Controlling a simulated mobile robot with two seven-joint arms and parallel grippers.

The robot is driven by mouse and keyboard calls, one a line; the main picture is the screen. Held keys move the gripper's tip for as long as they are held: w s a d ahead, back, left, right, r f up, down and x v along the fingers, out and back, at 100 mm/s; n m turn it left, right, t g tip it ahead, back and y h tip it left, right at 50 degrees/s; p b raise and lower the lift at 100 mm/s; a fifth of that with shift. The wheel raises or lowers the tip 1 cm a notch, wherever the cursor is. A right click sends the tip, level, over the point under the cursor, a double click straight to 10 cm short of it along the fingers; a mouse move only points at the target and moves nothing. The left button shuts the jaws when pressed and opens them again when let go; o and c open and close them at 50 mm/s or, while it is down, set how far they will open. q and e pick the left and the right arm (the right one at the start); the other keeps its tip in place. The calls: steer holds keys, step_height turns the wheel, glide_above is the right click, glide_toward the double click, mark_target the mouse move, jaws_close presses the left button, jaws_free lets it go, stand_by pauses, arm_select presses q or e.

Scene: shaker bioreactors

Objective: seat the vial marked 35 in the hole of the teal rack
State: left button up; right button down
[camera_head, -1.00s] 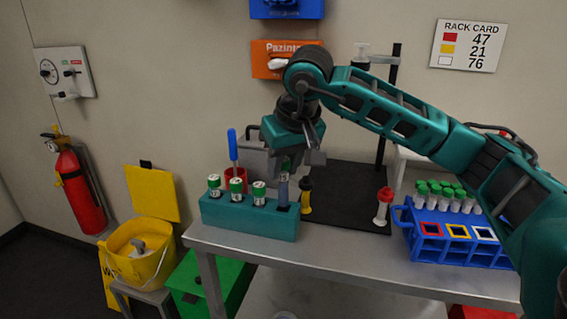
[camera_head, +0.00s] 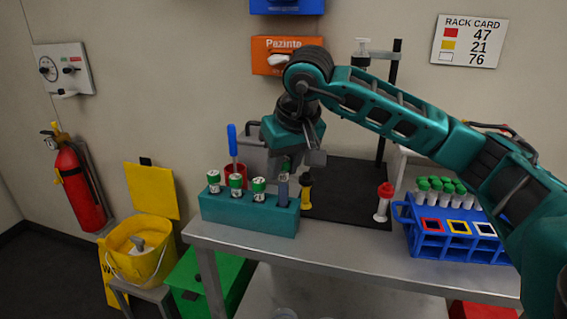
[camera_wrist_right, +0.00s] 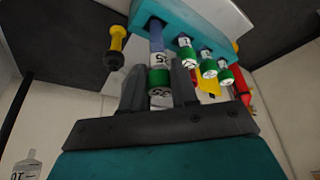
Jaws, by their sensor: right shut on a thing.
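My left gripper is not in view.
A yellow-and-black piece (camera_head: 306,191) stands close to the right of the rack, by a dark mat (camera_head: 345,205). A red cup (camera_head: 236,178) stands behind the rack. A blue rack (camera_head: 425,243) of green-capped tubes is farther right. The bench front strip is clear.

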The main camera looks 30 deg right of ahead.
mark_target(286, 181)
arm_select(q)
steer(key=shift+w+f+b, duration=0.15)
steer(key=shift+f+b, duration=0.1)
steer(key=shift+b, duration=0.05)
arm_select(e)
steer(key=shift+f, duration=0.35)
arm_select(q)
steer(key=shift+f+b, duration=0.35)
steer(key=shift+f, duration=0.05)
arm_select(e)
steer(key=shift+f, duration=0.5)
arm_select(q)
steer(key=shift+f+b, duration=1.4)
arm_select(e)
steer(key=shift+f, duration=1.9)
stand_by(0.3)
steer(key=c, duration=0.8)
jaws_free()
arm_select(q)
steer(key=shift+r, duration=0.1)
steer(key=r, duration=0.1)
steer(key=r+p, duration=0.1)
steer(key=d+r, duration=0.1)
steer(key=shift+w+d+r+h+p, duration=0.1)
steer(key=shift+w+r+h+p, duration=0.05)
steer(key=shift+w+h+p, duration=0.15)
arm_select(e)
steer(key=v, duration=1.3)
